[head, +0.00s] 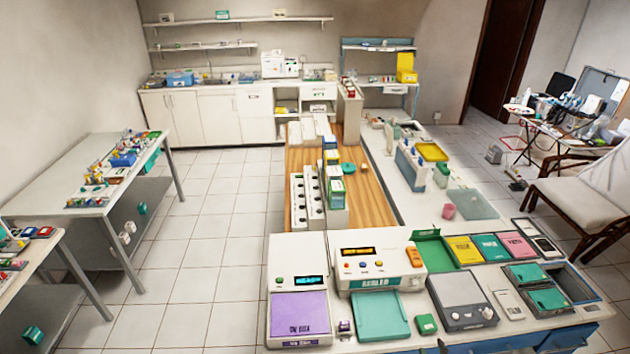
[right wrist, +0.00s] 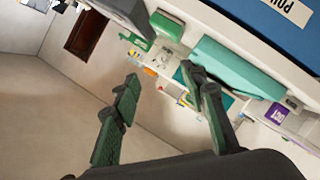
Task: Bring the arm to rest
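My right gripper (right wrist: 160,100) is open in the right wrist view. Its two green and dark fingers are spread wide, with nothing between them. Behind the fingers are the edge of the workbench and a teal tray (right wrist: 240,68); I cannot tell how far away they are. My left gripper is not in view.
The workbench carries a device with a purple pad (head: 299,313), one with a teal tray (head: 380,317), a grey scale (head: 461,301) and a green block (head: 426,324) near its front edge. Side tables (head: 85,195) stand at the left. The tiled floor (head: 190,260) between is clear.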

